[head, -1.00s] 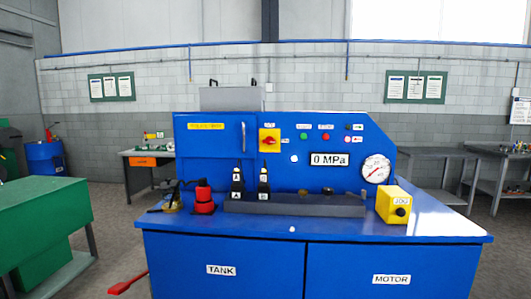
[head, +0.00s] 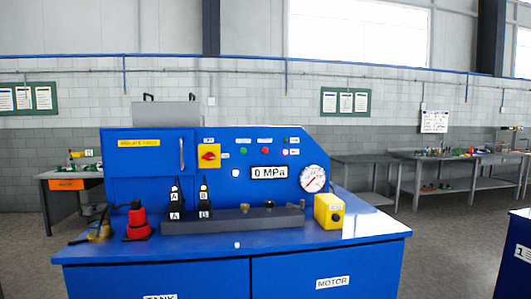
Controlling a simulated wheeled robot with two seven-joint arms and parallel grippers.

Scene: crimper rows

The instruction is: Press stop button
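The blue machine (head: 130,180) stands in the middle of the head view with its control panel facing me. A small round red button (head: 265,150) sits on the panel, just right of a green button (head: 243,150). The small labels above them are too blurred to read. A yellow plate with a red rotary switch (head: 208,156) is left of the buttons. A display (head: 269,172) below them reads 0 MPa. Neither of my grippers is in view.
A yellow box (head: 328,211) and a round gauge (head: 314,178) are at the machine's right. A red bottle-like part (head: 138,222) and two black levers stand on the left of its top. A blue cabinet (head: 514,265) is at the right edge. Floor between is clear.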

